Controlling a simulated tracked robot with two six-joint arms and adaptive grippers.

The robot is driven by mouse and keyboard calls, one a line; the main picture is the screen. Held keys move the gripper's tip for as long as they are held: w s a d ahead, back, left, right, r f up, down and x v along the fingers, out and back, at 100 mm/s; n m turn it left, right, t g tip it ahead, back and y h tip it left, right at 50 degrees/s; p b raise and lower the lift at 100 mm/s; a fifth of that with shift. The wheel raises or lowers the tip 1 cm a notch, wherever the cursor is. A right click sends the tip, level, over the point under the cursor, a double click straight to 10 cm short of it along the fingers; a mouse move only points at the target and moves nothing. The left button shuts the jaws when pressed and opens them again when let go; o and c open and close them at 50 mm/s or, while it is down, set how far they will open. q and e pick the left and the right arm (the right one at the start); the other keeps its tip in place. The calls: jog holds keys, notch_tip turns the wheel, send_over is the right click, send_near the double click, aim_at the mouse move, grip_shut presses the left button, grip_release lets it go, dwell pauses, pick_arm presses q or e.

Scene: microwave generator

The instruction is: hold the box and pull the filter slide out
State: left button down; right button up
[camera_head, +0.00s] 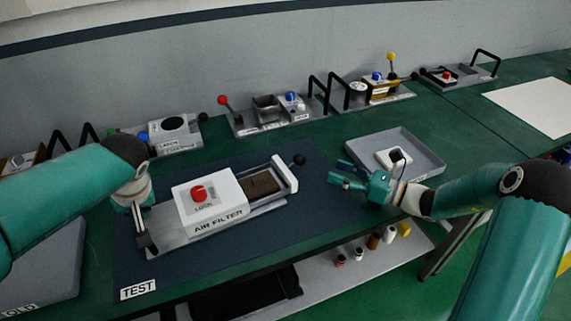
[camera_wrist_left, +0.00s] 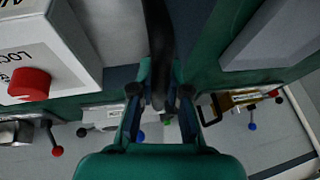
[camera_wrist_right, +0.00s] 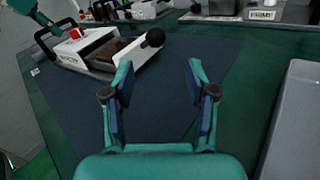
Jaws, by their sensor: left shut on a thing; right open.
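The white air filter box (camera_head: 208,203) with a red lock knob (camera_head: 198,193) sits on a grey base on the dark blue mat. The filter slide (camera_head: 286,174) shows at its right side, with a brown filter (camera_head: 260,184), a white end plate and a black ball knob (camera_head: 299,159). My left gripper (camera_head: 145,238) is at the left end of the base, shut on a black handle (camera_wrist_left: 160,40). My right gripper (camera_head: 341,175) is open and empty, right of the knob and apart from it.
A grey tray (camera_head: 428,160) with a small white part (camera_head: 392,159) lies just behind my right gripper. Several other devices line the back by the wall. A TEST label (camera_head: 138,289) marks the mat's front left corner. The mat between the slide and my right gripper is bare.

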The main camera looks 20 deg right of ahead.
pick_arm(q)
jog(key=shift+f, duration=0.1)
pick_arm(e)
jog(key=shift+s+d, duration=0.4)
jog(key=shift+s, duration=0.15)
pick_arm(q)
jog(key=c, duration=1.1)
grip_release()
pick_arm(e)
jog(key=shift+w, duration=0.1)
